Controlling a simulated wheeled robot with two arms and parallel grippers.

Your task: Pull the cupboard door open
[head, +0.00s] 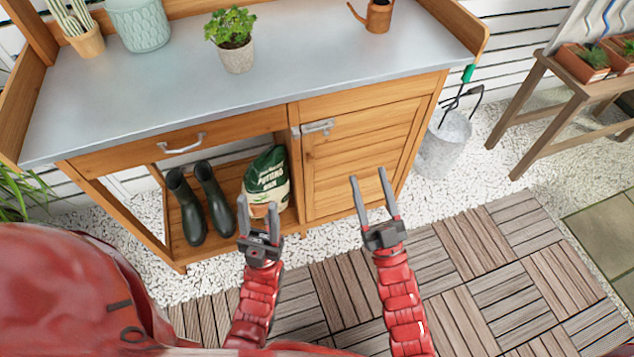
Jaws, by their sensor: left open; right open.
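The cupboard door (345,165) is a wooden slatted panel at the right of the potting bench, and it is shut. A metal latch handle (319,127) sits at its upper left corner. My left gripper (258,216) is open and empty, low in front of the open shelf and the potting soil bag. My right gripper (369,183) is open and empty in front of the door's lower part, below and right of the latch handle. It looks apart from the door.
The grey bench top (300,60) holds potted plants and a copper watering can (375,14). Rubber boots (203,200) and a potting soil bag (267,180) stand on the lower shelf. A metal bucket (443,140) stands right of the bench. The decking (480,260) in front is clear.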

